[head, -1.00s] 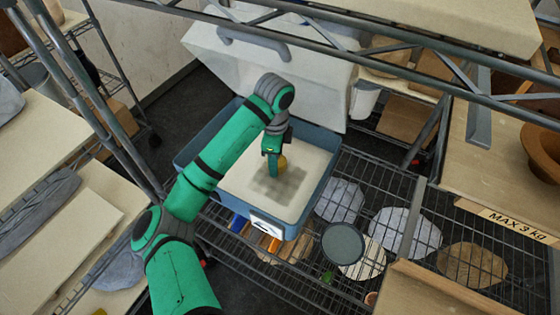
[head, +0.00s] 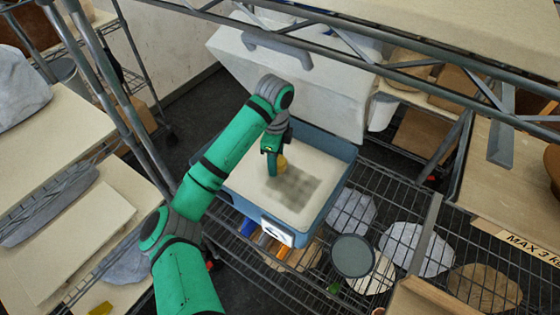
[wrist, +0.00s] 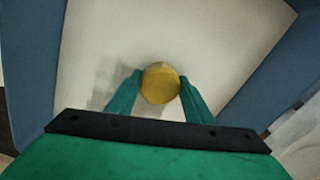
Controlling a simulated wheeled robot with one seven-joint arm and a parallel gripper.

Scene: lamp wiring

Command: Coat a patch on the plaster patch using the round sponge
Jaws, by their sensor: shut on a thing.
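The plaster patch (head: 248,185) is a flat cream surface inside a blue tray with raised walls. A greyish darker area (head: 300,188) lies on it, right of my gripper; part of it also shows in the wrist view (wrist: 105,85), to the left. My gripper (head: 273,165) points down over the plaster. It is shut on the round sponge (wrist: 160,83), a yellow disc between its two green fingers. In the head view the sponge (head: 282,163) is partly hidden by the fingers. I cannot tell whether it touches the plaster.
The blue tray's wall (head: 337,190) surrounds the plaster, and a white lid-like panel (head: 290,75) stands tilted behind it. Metal shelf bars (head: 400,70) cross overhead. A wire rack (head: 400,205) with flat stones and a round grey dish (head: 352,256) lies to the right.

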